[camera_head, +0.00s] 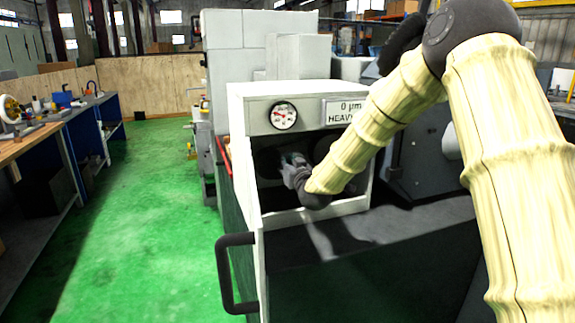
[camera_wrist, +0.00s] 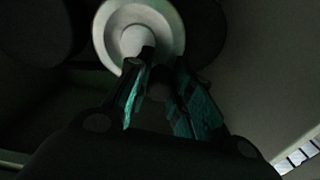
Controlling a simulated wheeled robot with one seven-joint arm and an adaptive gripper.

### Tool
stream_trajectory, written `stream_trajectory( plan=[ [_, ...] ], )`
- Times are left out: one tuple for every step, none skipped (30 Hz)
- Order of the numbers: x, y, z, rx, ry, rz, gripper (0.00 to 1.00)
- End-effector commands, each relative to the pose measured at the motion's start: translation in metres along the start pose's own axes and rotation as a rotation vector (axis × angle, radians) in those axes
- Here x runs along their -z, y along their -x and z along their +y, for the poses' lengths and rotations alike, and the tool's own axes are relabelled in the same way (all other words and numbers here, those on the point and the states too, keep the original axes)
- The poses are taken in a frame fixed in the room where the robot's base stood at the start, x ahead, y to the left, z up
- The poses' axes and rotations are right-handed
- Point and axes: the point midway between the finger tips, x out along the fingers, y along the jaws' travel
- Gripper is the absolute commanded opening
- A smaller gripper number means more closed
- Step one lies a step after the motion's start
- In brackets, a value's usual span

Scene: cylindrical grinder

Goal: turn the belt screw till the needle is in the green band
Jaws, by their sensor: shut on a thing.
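The round gauge (camera_head: 284,115) has a white face and dark rim and sits on the upper panel of the white housing. Red shows on its face; the needle's exact place and any green band are too small to tell. My gripper (camera_head: 292,162) reaches into the dark opening below the gauge. In the wrist view, my gripper (camera_wrist: 163,63) has its two greenish fingers closed around a small dark piece (camera_wrist: 159,82), apparently the belt screw. The dim light and the fingers hide most of it. A pale round wheel (camera_wrist: 108,42) with a raised hub lies just beyond the fingertips.
The white housing (camera_head: 246,160) frames the opening closely, with a side wall near my wrist. A dark handle (camera_head: 224,275) sticks out at lower left. Green floor (camera_head: 160,230) is clear left of the machine.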

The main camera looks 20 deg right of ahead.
Motion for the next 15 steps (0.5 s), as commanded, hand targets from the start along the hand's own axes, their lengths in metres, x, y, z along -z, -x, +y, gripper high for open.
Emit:
stream_trajectory(
  plan=[
    [0.0011,-0.0003,0.0012,-0.002,0.0,0.002,0.0],
    [0.0011,-0.0003,0.0012,-0.002,0.0,0.002,0.0],
    [0.0011,-0.0003,0.0012,-0.002,0.0,0.002,0.0],
    [0.0011,-0.0003,0.0012,-0.002,0.001,0.002,0.0],
    [0.0011,-0.0003,0.0012,-0.002,0.001,0.002,0.0],
    [0.0011,-0.0003,0.0011,-0.002,0.001,0.002,0.0],
    [0.0011,-0.0003,0.0012,-0.002,0.001,0.002,0.24],
    [0.0011,-0.0003,0.0012,-0.002,0.001,0.002,0.29],
    [0.001,-0.0003,0.0011,-0.002,0.001,0.002,0.36],
    [0.0009,-0.0003,0.0009,-0.002,0.001,0.001,0.42],
    [0.0008,-0.0003,0.0007,-0.001,0.001,0.001,0.43],
    [0.0007,-0.0004,0.0004,-0.001,0.001,0.001,0.43],
    [0.0006,-0.0004,0.0001,-0.001,0.001,0.001,0.43],
    [0.0005,-0.0004,-0.0001,0.0,0.001,0.001,0.43],
    [0.0004,-0.0005,-0.0004,0.0,0.001,0.001,0.43]
  ],
)
